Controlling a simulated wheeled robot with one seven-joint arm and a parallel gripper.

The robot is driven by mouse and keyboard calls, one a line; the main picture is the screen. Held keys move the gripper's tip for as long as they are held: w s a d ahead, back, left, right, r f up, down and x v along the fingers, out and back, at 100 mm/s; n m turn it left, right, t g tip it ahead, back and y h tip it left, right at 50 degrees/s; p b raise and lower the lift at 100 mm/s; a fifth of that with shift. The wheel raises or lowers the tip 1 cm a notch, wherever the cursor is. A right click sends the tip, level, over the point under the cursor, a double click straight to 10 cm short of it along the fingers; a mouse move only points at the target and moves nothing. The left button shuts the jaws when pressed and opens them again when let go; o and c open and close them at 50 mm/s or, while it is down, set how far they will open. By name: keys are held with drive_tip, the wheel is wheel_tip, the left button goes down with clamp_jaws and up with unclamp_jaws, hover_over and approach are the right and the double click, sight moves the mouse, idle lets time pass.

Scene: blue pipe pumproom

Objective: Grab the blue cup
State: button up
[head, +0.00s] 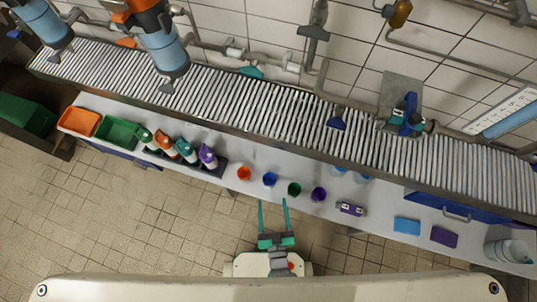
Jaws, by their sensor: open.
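The blue cup (270,179) stands on the pale bench (330,184), in a row between an orange cup (244,172) on its left and a green cup (294,188) on its right. A purple cup (319,194) stands farther right in the row. My gripper (272,201) is open and empty, with two long teal fingers spread apart. Its fingertips point at the bench, just below the blue cup in the picture. The blue cup lies roughly in line with the gap between them. I cannot tell the height of the fingertips.
Several spray bottles (183,150) stand left of the cups, beside green (118,133) and orange (78,121) bins. A purple block (350,209) and sponge-like pads (407,225) lie right. A roller conveyor (240,97) runs behind. Tiled floor in front is clear.

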approach(269, 174)
drive_tip(key=shift+s+a+t, duration=0.1)
drive_tip(key=shift+a+t, duration=0.25)
drive_tip(key=shift+t, duration=0.05)
drive_tip(key=shift+w+a+f+h, duration=0.1)
drive_tip(key=shift+w+f+h, duration=0.2)
drive_tip(key=shift+w+f, duration=0.1)
drive_tip(key=w, duration=0.5)
drive_tip(key=shift+a+f, duration=0.1)
drive_tip(key=shift+a, duration=0.1)
drive_tip(key=shift+w, duration=2.8)
drive_tip(key=c, duration=1.1)
